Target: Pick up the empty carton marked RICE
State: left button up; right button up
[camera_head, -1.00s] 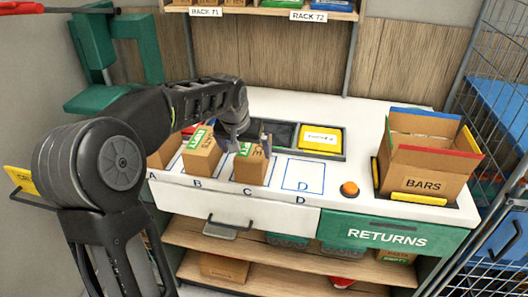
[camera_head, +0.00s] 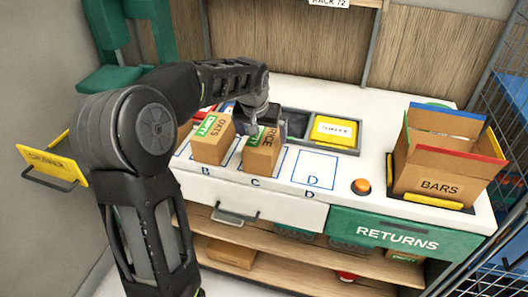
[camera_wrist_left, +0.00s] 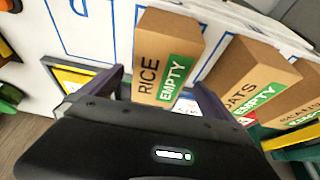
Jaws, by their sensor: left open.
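The RICE carton (camera_head: 262,157) is a brown box with a green EMPTY label, upright on the outline marked C on the white counter. It also shows in the wrist view (camera_wrist_left: 168,50), with RICE and EMPTY readable. My left gripper (camera_head: 262,130) is open at the top of this carton. In the wrist view its fingers (camera_wrist_left: 160,95) are spread to either side of the carton's near end; I cannot tell whether they touch it. My right gripper is not in view.
The OATS carton (camera_head: 212,140) stands close on the left at B, with another carton partly hidden beyond it. Outline D (camera_head: 315,168) is bare. An orange button (camera_head: 361,186), a yellow-labelled tray (camera_head: 334,131) and an open BARS box (camera_head: 430,175) are to the right.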

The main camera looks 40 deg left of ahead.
aim_at(266, 149)
pick_arm(q)
jog(key=shift+w+f, duration=0.1)
jog(key=shift+f, duration=0.2)
jog(key=p+x, duration=0.1)
jog(key=x, duration=0.2)
jog(key=shift+f+p, duration=0.25)
jog(key=shift+p, duration=0.05)
jog(key=shift+w+a+f, duration=0.1)
jog(key=shift+w+f, duration=0.15)
jog(key=shift+f, duration=0.25)
jog(key=shift+c, duration=0.3)
jog(key=c, duration=1.3)
jog(key=shift+c, duration=0.2)
jog(key=shift+r, duration=0.1)
